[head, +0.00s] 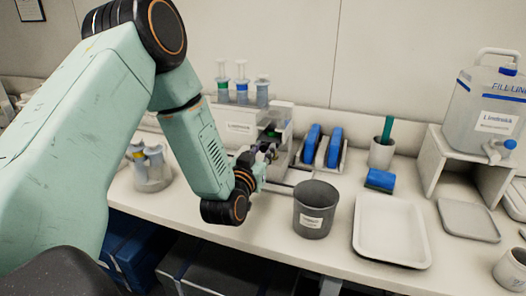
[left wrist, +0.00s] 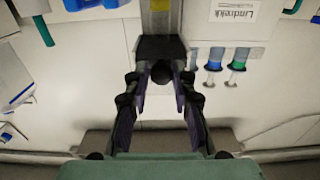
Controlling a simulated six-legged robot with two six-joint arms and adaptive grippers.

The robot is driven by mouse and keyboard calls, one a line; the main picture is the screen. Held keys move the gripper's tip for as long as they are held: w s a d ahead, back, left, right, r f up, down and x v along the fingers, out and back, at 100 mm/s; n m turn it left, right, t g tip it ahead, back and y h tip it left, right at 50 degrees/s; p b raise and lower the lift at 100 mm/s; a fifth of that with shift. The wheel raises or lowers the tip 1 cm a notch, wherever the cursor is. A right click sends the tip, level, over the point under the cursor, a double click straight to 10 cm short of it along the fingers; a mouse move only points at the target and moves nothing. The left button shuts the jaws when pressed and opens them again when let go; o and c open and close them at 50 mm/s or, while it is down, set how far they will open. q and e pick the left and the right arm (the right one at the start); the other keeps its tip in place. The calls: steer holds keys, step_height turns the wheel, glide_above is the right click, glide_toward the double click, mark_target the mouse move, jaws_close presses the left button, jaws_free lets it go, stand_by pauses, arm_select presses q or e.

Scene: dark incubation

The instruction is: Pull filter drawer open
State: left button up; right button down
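The filter drawer shows in the left wrist view as a dark block (left wrist: 150,47) with a round black knob (left wrist: 161,74) on its front. In the head view the drawer front is mostly hidden behind my left gripper (head: 267,155), at the right end of a white labelled housing (head: 237,116). In the left wrist view, the two dark fingers of my left gripper (left wrist: 161,92) stand on either side of the knob. A narrow gap seems to remain between knob and fingers, so the gripper looks open around it. My right gripper is not in view.
Syringes (head: 241,85) stand on the housing. A grey bin (head: 315,210) stands on the bench right of my left gripper, with a white tray (head: 391,230) further right. A rack with blue items (head: 323,146) is behind. A container with syringes (head: 151,171) stands left.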

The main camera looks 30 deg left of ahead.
arm_select(q)
steer(key=shift+s+a, duration=0.1)
steer(key=shift+s, duration=0.05)
jaws_close()
